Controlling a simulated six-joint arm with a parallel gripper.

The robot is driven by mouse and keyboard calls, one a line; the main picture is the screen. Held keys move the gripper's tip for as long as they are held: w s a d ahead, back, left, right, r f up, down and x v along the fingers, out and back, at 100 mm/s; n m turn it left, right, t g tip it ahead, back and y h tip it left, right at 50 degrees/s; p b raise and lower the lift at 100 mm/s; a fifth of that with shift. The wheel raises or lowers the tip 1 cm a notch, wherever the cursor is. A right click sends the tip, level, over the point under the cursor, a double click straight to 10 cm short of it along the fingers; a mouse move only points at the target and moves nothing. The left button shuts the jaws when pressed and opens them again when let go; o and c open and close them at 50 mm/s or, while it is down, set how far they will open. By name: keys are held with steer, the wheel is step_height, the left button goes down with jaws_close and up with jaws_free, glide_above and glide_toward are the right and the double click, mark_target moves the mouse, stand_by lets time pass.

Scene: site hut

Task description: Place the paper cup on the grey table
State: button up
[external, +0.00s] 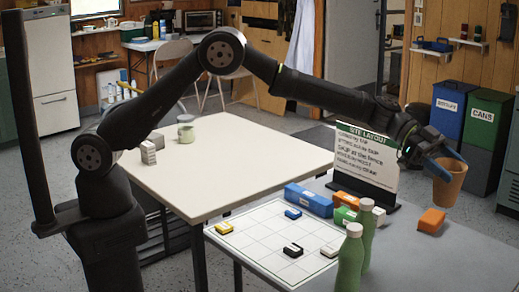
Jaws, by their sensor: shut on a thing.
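The brown paper cup (450,187) is at the right, near the far edge of the grey table (460,262). My gripper (446,166) has its blue fingers shut on the cup, which looks roughly upright with a slight tilt. The cup appears raised, behind the orange block; its exact height over the table is hard to tell. The grey table is at the front right.
Two green bottles (350,262) stand at the grey table's front. An orange block (431,220), blue box (308,199), gridded board (262,232) and layout sign (366,158) are also there. The table's front right is bare. A cream table (250,150) adjoins left.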

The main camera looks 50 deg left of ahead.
steer(key=f, duration=1.5)
steer(key=d+f, duration=0.1)
steer(key=f, duration=0.6)
steer(key=shift+w+f, duration=0.2)
steer(key=shift+w, duration=0.1)
steer(key=shift+f, duration=0.15)
steer(key=o, duration=1)
steer(key=shift+r, duration=0.2)
steer(key=v, duration=0.7)
steer(key=shift+a, duration=0.2)
